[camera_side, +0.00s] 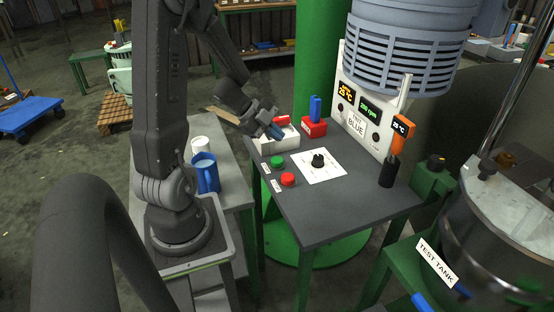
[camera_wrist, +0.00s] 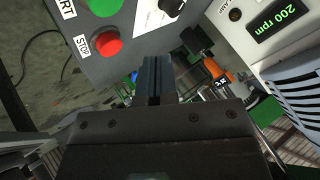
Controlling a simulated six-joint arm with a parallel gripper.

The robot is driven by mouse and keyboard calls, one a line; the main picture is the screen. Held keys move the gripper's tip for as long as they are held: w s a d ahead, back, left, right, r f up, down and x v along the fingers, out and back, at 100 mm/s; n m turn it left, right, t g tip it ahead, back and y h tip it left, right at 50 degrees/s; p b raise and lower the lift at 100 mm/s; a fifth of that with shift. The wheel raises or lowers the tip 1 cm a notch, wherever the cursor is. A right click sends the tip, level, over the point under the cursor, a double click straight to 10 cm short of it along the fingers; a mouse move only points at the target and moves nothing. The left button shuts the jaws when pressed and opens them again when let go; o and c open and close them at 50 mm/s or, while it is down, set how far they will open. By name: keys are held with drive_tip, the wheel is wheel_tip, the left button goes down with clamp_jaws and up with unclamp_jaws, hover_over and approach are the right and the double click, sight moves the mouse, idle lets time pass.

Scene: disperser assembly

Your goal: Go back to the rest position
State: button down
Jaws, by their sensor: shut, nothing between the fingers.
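My gripper (camera_side: 274,130) hangs in the air above the back left part of the grey control table (camera_side: 330,214), near a white box with a red part. In the wrist view my gripper (camera_wrist: 157,62) shows two dark fingers pressed together with nothing between them. The arm is bent, with its forearm reaching down to the right from the upper link. In the side view the gripper is small and partly merges with the box behind it.
The table carries a green button (camera_side: 277,161), a red stop button (camera_side: 288,179), a black knob (camera_side: 318,160) and an orange thermometer (camera_side: 402,127) in a black holder. A blue mug (camera_side: 206,174) and white cup (camera_side: 201,146) stand beside my arm. A test tank (camera_side: 490,235) is at right.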

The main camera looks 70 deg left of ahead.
idle(0.4)
drive_tip(key=w+d+r+n+t+y, duration=0.1)
drive_tip(key=w+d+r+n+y, duration=0.1)
drive_tip(key=w+r+n+y, duration=0.3)
drive_tip(key=w+d+r+n+t+y, duration=0.1)
drive_tip(key=d+r+n+t+y, duration=0.15)
drive_tip(key=r, duration=0.45)
drive_tip(key=s+d+r+n+g+h, duration=0.1)
drive_tip(key=s+d+n+g+h, duration=0.1)
drive_tip(key=s+d, duration=0.5)
drive_tip(key=s+d+r+n+g+h, duration=0.1)
drive_tip(key=s+d+n+g, duration=0.3)
drive_tip(key=s+d, duration=0.3)
drive_tip(key=d, duration=0.4)
drive_tip(key=shift+d+r+h, duration=0.25)
drive_tip(key=shift+r+h, duration=0.05)
drive_tip(key=shift+h, duration=0.05)
